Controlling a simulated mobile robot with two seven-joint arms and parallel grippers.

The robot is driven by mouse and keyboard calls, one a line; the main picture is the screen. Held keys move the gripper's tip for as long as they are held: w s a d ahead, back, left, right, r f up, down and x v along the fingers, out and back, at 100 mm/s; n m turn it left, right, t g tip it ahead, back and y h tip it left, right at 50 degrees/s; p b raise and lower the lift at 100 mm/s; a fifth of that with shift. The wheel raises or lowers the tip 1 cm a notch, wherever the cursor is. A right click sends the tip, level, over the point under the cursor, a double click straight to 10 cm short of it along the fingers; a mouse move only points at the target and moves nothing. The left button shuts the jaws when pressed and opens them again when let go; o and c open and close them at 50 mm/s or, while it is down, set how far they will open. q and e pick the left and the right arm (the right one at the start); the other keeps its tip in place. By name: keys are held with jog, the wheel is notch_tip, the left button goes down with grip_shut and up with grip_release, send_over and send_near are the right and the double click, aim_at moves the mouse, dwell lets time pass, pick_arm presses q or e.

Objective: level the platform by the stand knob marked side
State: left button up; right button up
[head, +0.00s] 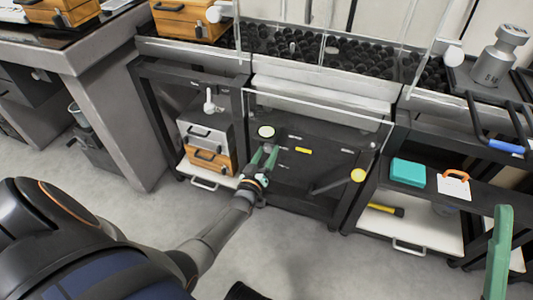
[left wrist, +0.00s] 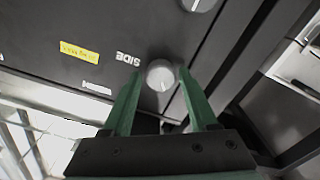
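The knob marked SIDE (left wrist: 160,75) is a round pale knob with a line on its face, on the dark front panel of the stand (head: 318,135). The upside-down SIDE lettering (left wrist: 128,57) is beside it. My left gripper (left wrist: 159,78) is open, with one green finger on each side of this knob. I cannot tell whether the fingers touch it. In the head view the left gripper (head: 269,155) reaches the panel, hiding the knob. A green finger of my right gripper (head: 499,245) shows at the right edge; its opening is hidden.
Another knob (left wrist: 200,3) is close to the gripped area. Dark balls lie on top behind clear panes. A shelf with a teal box (head: 407,172) is right. The floor in front is clear.

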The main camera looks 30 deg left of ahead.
pick_arm(q)
jog(key=shift+o, duration=0.9)
jog(key=p+v, duration=0.4)
jog(key=v, duration=0.8)
jog(key=shift+s, duration=0.35)
pick_arm(e)
jog(key=shift+n, duration=0.4)
jog(key=r, duration=0.4)
jog(key=shift+s+d+r, duration=0.1)
jog(key=shift+d+r, duration=0.1)
jog(key=shift+r, duration=0.05)
pick_arm(q)
jog(key=shift+f, duration=0.1)
